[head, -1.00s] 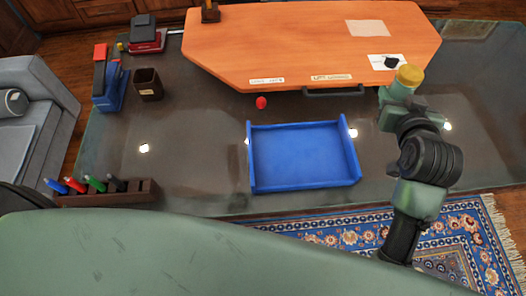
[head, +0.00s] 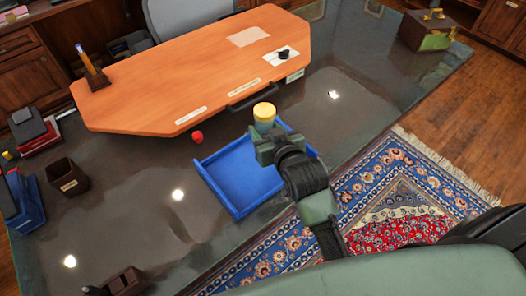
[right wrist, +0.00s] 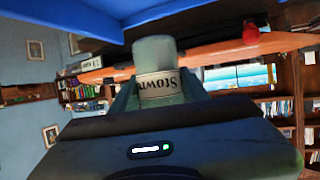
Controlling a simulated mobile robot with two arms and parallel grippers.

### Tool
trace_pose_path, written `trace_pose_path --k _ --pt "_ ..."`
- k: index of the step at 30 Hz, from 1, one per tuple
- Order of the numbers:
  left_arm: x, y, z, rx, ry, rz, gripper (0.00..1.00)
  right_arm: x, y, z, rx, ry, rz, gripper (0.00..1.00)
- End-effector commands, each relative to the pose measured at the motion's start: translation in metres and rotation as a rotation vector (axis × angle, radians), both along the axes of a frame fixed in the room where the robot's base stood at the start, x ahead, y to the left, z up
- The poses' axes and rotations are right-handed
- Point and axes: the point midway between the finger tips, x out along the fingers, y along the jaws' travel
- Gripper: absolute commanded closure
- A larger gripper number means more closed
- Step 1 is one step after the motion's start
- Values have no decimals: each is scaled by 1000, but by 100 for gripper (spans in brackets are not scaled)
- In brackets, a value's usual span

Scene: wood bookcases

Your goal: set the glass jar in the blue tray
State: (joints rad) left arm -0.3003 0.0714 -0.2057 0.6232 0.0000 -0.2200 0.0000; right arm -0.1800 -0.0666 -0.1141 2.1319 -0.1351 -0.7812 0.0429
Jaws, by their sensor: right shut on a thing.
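The glass jar (head: 264,112) has a yellow lid. A blue surface, likely the tray (right wrist: 60,12), crosses the top of that view. The gripper and arm hide the tray's right side. I cannot tell the jar's height above the tray. My left gripper is not in view.
An orange desk board (head: 200,70) lies behind the tray, with a red ball (head: 197,137) at its front edge. A dark brown cup (head: 68,178) and a blue holder (head: 22,205) stand at left.

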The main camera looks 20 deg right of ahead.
Motion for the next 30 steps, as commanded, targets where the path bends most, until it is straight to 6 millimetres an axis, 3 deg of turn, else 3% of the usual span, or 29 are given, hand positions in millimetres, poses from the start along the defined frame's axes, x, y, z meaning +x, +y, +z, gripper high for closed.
trace_pose_path --k 3,11,18,30 --pt "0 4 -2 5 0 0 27 0 0 -28 -1 1 0 100" --pt "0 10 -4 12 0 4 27 0 0 -52 0 -2 -1 100" --pt "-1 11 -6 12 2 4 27 0 0 -85 1 -1 0 100" --pt "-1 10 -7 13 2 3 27 0 0 -90 1 -4 0 100"
